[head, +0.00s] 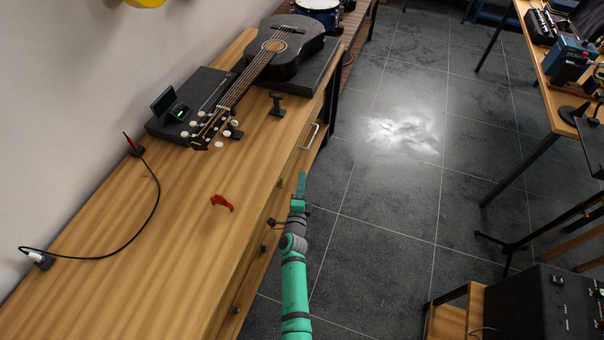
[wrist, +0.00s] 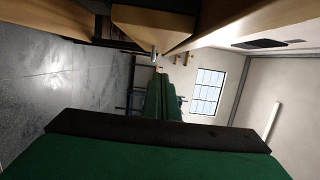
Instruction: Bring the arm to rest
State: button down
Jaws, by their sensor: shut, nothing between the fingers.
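My teal arm reaches up from the bottom middle of the head view, just off the front edge of the wooden bench (head: 110,255). My gripper (head: 301,180) is at its far end, over the floor beside the bench, with its fingers shut and nothing held. In the wrist view my green gripper (wrist: 160,85) points away from the camera, below and close to a wooden underside or edge. No contact with the bench can be made out.
An acoustic guitar (head: 285,48) lies across black cases on the bench. A red clamp-like piece (head: 221,203) and a black cable (head: 158,195) lie nearer. A drawer handle (head: 310,137) juts from the front. A black amplifier (head: 550,305) stands lower right. The tiled floor (head: 385,210) between is open.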

jog(key=s, duration=0.5)
jog(key=shift+s+a, duration=0.2)
jog(key=shift+a, duration=0.05)
jog(key=s+d+r+n+y, duration=0.15)
jog(key=s+n, duration=0.45)
jog(key=s, duration=0.7)
jog(key=s+d+r+n, duration=0.25)
jog(key=s+n, duration=0.25)
jog(key=s, duration=0.9)
jog(key=s+a+r+n+g, duration=0.1)
jog(key=s+r+n, duration=0.3)
jog(key=s+r, duration=0.2)
jog(key=s+a+r+n+g, duration=0.1)
jog(key=s+r+n, duration=0.3)
jog(key=s+r, duration=0.3)
jog(key=s, duration=0.4)
jog(key=shift+s+a+g, duration=0.25)
jog(key=shift+a+g, duration=0.05)
jog(key=shift+a, duration=0.05)
